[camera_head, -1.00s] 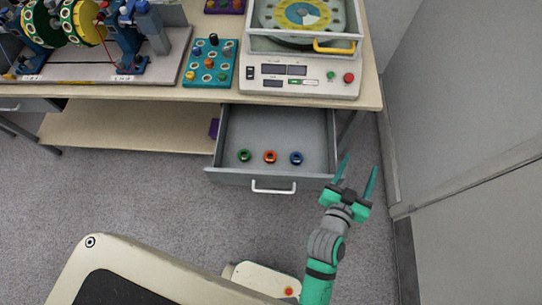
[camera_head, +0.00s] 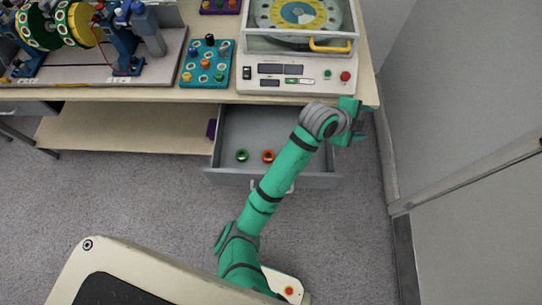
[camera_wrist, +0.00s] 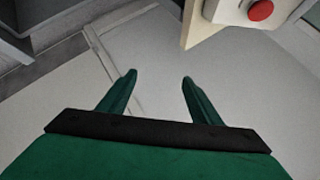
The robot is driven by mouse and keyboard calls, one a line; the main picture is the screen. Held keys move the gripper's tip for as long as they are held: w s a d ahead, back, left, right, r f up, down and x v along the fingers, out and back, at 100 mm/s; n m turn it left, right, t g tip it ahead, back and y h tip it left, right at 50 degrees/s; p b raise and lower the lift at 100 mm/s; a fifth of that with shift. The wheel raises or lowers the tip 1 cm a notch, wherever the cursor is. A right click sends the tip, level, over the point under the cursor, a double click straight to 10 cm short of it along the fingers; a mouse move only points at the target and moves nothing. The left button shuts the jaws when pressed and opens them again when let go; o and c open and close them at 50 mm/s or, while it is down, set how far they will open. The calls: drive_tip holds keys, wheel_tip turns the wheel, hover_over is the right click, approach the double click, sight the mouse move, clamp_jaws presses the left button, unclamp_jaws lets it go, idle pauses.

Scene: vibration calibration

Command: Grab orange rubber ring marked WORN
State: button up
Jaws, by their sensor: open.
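The orange ring (camera_head: 268,156) lies in the open drawer (camera_head: 232,174), to the right of a green ring (camera_head: 242,155). Its marking is too small to read. A blue ring, seen earlier to its right, is hidden behind my arm. My gripper (camera_head: 349,141) is beside the table's right front corner, above and to the right of the drawer, apart from the rings. In the wrist view its two green fingers (camera_wrist: 157,82) are spread with nothing between them.
The table's corner (camera_wrist: 204,30) and a red button (camera_wrist: 260,10) show close ahead in the wrist view. A control box (camera_head: 298,88) stands on the table (camera_head: 140,95). A grey wall (camera_head: 455,120) rises at the right. The floor left of the drawer is clear.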

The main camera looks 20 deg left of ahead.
drive_tip(key=s+a+f+m+g+y, duration=0.2)
drive_tip(key=a+f, duration=0.1)
drive_tip(key=a, duration=0.3)
drive_tip(key=s+a+f+m+g+y, duration=0.1)
drive_tip(key=s+a+f+g, duration=0.15)
drive_tip(key=a, duration=0.35)
drive_tip(key=m+g+y, duration=0.2)
drive_tip(key=g+y, duration=0.1)
drive_tip(key=y, duration=0.1)
hover_over(268, 155)
drive_tip(key=s, duration=0.1)
drive_tip(key=f, duration=0.8)
drive_tip(key=shift+d+f, duration=0.25)
drive_tip(key=shift+f, duration=0.15)
drive_tip(key=shift+w+a+f, duration=0.1)
drive_tip(key=shift+w+f, duration=0.15)
drive_tip(key=shift+f, duration=1.15)
drive_tip(key=shift+w+a+f, duration=0.1)
drive_tip(key=shift+w+f, duration=0.1)
drive_tip(key=shift+f, duration=1.2)
drive_tip(key=c, duration=1.1)
